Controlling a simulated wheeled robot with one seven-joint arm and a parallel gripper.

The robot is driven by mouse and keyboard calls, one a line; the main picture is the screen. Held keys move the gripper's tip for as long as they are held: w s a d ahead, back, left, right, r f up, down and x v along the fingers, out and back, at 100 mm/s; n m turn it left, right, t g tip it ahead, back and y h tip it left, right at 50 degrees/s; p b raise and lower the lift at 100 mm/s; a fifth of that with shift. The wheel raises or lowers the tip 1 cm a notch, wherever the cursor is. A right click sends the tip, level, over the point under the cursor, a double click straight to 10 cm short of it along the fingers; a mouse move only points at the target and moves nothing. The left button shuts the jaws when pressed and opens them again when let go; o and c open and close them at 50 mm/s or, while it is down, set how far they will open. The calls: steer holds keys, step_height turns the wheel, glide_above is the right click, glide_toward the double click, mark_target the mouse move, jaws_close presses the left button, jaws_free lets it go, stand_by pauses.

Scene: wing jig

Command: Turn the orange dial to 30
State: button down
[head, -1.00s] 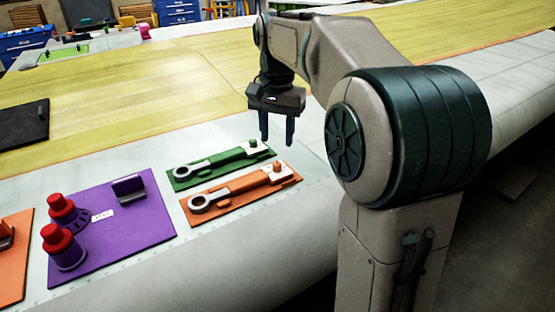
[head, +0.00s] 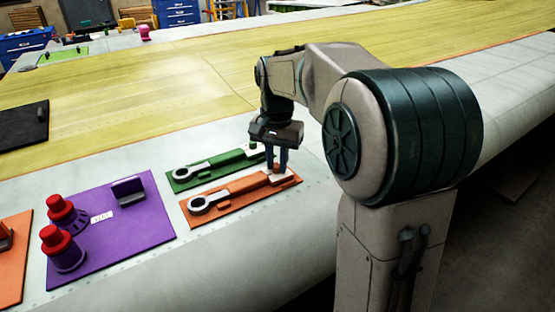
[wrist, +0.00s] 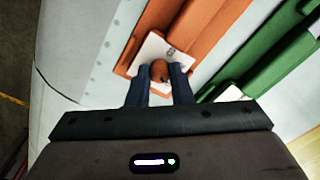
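An orange wrench-shaped tool with a round ring end lies on an orange board (head: 228,206) on the pale wing surface. Its orange dial (wrist: 160,71) stands on a white plate (wrist: 150,52) at the end away from the ring. My gripper (head: 278,170) points down over this end. In the wrist view the two dark fingers (wrist: 161,76) are on either side of the dial, close against it, and look shut on it. The dial's marks are too small to read, and the fingers mostly hide the dial in the head view.
A green board (head: 183,182) with a similar tool lies just behind the orange one. To the left is a purple board (head: 125,228) with two red-topped knobs. A black board (head: 22,125) lies at the far left. The yellow wing panel behind is mostly clear.

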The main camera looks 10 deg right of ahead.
mark_target(277, 165)
steer(key=shift+n, duration=0.3)
steer(key=n+p, duration=0.1)
steer(key=n, duration=0.4)
steer(key=shift+r, duration=0.1)
steer(key=n+p, duration=0.1)
steer(key=n, duration=0.5)
steer(key=shift+n, duration=0.3)
stand_by(0.4)
steer(key=c, duration=1.3)
jaws_free()
step_height(277, 165, up, 14)
steer(key=shift+f, duration=0.15)
